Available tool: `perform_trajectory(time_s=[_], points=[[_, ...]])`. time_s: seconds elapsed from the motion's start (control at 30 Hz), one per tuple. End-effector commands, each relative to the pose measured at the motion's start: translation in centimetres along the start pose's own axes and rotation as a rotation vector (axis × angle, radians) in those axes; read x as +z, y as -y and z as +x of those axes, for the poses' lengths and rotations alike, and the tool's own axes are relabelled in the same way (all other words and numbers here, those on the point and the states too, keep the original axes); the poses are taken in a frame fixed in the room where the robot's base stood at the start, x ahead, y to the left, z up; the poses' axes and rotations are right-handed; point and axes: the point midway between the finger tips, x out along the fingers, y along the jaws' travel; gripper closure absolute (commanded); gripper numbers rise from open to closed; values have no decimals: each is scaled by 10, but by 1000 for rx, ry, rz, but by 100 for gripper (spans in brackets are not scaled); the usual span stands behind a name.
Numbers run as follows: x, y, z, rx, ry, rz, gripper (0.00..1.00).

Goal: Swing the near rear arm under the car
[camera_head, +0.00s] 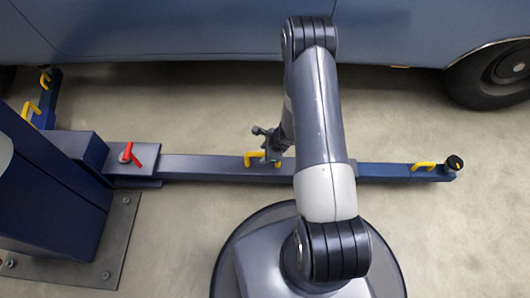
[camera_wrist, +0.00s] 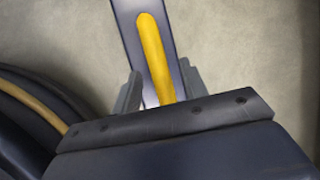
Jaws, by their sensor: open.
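A long blue lift arm (camera_head: 210,167) runs from the post to the right, alongside the car (camera_head: 180,30) and outside its sill, clear of the body. It carries a yellow handle (camera_head: 250,161) near its middle, another yellow handle (camera_head: 424,165) near its end, and a round black pad (camera_head: 454,163) at its tip. My gripper (camera_head: 268,150) is at the middle handle. In the wrist view my open gripper (camera_wrist: 161,88) has one finger on each side of the yellow handle (camera_wrist: 152,48); whether they touch it is unclear. My arm hides part of the lift arm.
The blue post (camera_head: 45,185) stands on a bolted base plate (camera_head: 118,240) at the left. A red lever (camera_head: 130,154) sits near the arm's pivot. A second blue arm (camera_head: 46,100) reaches toward the car at upper left. A wheel (camera_head: 490,75) is at right. Floor between arm and car is bare.

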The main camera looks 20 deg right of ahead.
Motion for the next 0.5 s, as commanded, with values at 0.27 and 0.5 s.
perform_trajectory(time_s=[0.27, 0.5], points=[[0, 0, 0, 0, 0, 0, 77], [0, 0, 0, 0, 0, 0, 97]])
